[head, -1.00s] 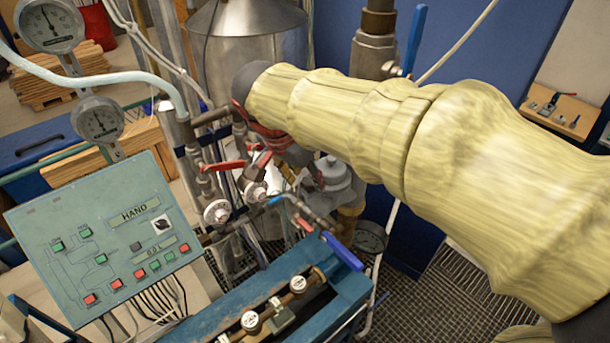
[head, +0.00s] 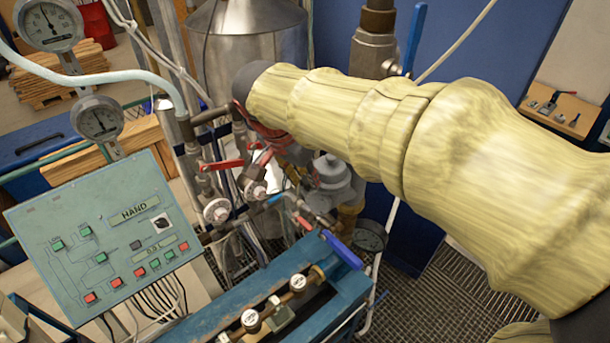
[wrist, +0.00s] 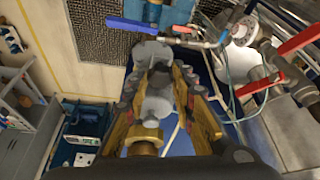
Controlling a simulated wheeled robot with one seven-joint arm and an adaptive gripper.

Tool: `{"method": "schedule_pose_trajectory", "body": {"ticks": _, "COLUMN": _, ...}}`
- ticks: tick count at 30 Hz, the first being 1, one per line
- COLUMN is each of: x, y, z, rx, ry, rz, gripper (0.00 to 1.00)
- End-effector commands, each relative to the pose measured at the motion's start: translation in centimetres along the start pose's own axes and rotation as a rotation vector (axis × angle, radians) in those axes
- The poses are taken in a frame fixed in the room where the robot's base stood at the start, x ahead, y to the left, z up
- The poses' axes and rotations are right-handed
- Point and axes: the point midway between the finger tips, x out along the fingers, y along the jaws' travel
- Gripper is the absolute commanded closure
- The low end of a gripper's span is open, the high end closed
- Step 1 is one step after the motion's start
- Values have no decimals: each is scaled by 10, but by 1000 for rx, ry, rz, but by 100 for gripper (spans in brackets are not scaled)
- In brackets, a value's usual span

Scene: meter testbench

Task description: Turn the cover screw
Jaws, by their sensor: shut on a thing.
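In the wrist view, my gripper (wrist: 160,76) has its two fingers on either side of a grey metal part (wrist: 157,86), which I take to be the cover screw. The fingers are shut on it. A brass nut (wrist: 146,134) shows below this part, nearer the wrist camera. In the head view, the grey valve housing (head: 331,172) with its brass fitting (head: 349,216) stands below my sleeved arm. There the arm and the pipework largely hide my gripper, and I cannot make out its fingertips or the screw.
Red-handled valves (head: 229,164) and thin pipes crowd the area left of the housing. A blue bench frame (head: 346,292) with a blue lever (head: 341,250) lies in front. A control panel (head: 110,235) stands at the left. Floor grating (head: 440,300) is open at the lower right.

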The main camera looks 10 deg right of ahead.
Motion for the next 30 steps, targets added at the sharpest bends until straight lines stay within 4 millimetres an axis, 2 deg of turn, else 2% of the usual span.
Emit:
{"method": "schedule_pose_trajectory", "body": {"ticks": 14, "x": 1, "y": 1, "z": 0, "rx": -74, "ry": 1, "rz": -33, "gripper": 100}}
{"method": "schedule_pose_trajectory", "body": {"ticks": 30, "x": 2, "y": 6, "z": -2, "rx": -473, "ry": 3, "rz": -199, "gripper": 100}}
